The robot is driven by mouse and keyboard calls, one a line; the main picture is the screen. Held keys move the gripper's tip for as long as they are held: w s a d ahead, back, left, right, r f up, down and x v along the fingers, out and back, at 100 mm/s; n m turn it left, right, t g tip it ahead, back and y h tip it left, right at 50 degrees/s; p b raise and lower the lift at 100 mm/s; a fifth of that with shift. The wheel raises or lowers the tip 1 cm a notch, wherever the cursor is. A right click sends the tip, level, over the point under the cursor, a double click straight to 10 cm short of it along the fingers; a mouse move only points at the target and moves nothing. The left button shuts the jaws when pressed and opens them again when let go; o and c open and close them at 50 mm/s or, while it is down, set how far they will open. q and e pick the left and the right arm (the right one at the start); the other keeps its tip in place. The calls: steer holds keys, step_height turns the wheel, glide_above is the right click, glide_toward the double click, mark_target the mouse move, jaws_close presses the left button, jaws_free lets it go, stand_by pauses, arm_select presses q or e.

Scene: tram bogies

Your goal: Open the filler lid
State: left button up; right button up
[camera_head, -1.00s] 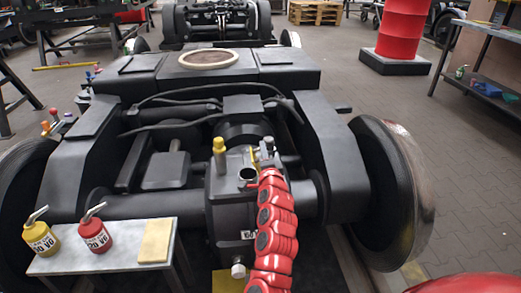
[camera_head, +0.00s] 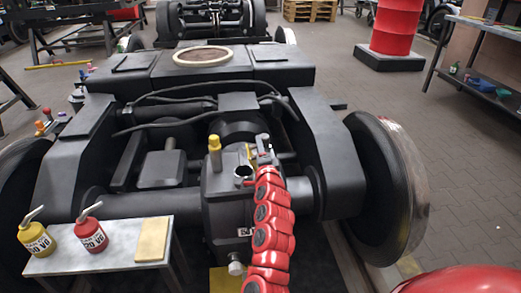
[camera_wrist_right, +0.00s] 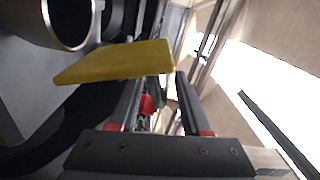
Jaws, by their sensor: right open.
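The gearbox (camera_head: 222,215) stands in the middle of the head view. Its round filler neck (camera_head: 243,172) shows a dark opening, and the neck's metal rim also shows in the right wrist view (camera_wrist_right: 84,42). The yellow filler lid (camera_head: 250,153) stands raised behind the opening; in the right wrist view the lid (camera_wrist_right: 115,63) lies across the fingertips, its end near the right finger. My right gripper (camera_wrist_right: 158,82) is open beside the lid; whether it touches the lid is unclear. In the head view the right gripper (camera_head: 264,154) is small, just right of the neck. My left gripper is not in view.
A yellow-topped plug (camera_head: 214,145) stands left of the neck. A small table (camera_head: 110,247) at lower left holds a yellow oil can (camera_head: 36,238), a red oil can (camera_head: 91,234) and a yellow pad (camera_head: 153,240). Bogie frame beams and wheels (camera_head: 385,190) surround the gearbox.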

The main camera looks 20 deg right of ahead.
steer(key=shift+s, duration=0.1)
steer(key=p+v, duration=0.3)
steer(key=v, duration=1.4)
steer(key=shift+p, duration=0.3)
steer(key=shift+s+r, duration=0.1)
